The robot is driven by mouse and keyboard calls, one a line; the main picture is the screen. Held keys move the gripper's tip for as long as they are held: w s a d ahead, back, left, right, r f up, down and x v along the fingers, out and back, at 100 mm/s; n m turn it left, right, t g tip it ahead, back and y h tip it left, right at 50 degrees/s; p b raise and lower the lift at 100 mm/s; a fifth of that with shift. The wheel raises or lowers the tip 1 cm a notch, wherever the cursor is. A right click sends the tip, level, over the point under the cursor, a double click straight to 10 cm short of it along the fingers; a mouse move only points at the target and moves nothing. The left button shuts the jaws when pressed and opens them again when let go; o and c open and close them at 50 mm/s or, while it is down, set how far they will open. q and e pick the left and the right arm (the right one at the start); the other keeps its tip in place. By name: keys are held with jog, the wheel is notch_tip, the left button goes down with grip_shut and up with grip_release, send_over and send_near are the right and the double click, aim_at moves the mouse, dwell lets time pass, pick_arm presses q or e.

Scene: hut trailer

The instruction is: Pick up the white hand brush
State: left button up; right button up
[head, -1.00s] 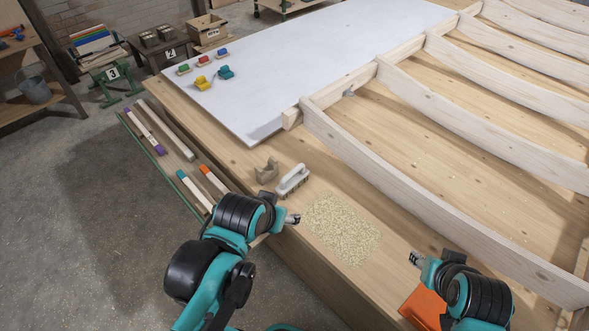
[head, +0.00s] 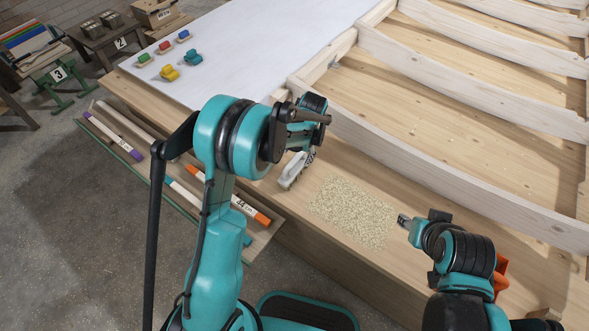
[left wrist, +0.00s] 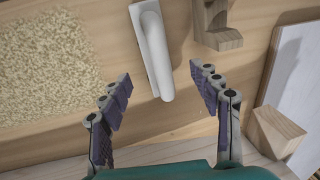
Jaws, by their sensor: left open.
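The white hand brush (head: 294,170) lies on the wooden bench beside a patch of shavings, partly covered by my left arm in the head view. My left gripper (head: 303,143) is above it, its fingers mostly hidden there by the wrist. In the left wrist view the open left gripper (left wrist: 162,90) has one finger on each side of the near end of the brush's white handle (left wrist: 154,50). The jaws are empty, and I see no contact. My right gripper (head: 403,221) is at the right of the shavings, too small to judge its jaws.
The shavings (head: 352,212) lie right of the brush. A small wooden piece (left wrist: 217,28) stands close to the brush in the left wrist view. A curved timber frame (head: 410,163) lies behind. Colored small tools (head: 170,73) sit on the white panel (head: 250,40).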

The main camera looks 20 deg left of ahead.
aim_at(295, 167)
pick_arm(q)
jog(key=f, duration=0.2)
jog(key=f+b, duration=0.1)
jog(key=f, duration=0.1)
jog(key=shift+w+a, duration=0.2)
jog(key=f+b, duration=0.1)
jog(key=f, duration=0.2)
jog(key=f+b, duration=0.1)
jog(key=f, duration=0.1)
jog(key=shift+a+b, duration=0.3)
jog(key=c, duration=0.3)
grip_shut()
jog(key=shift+r, duration=0.15)
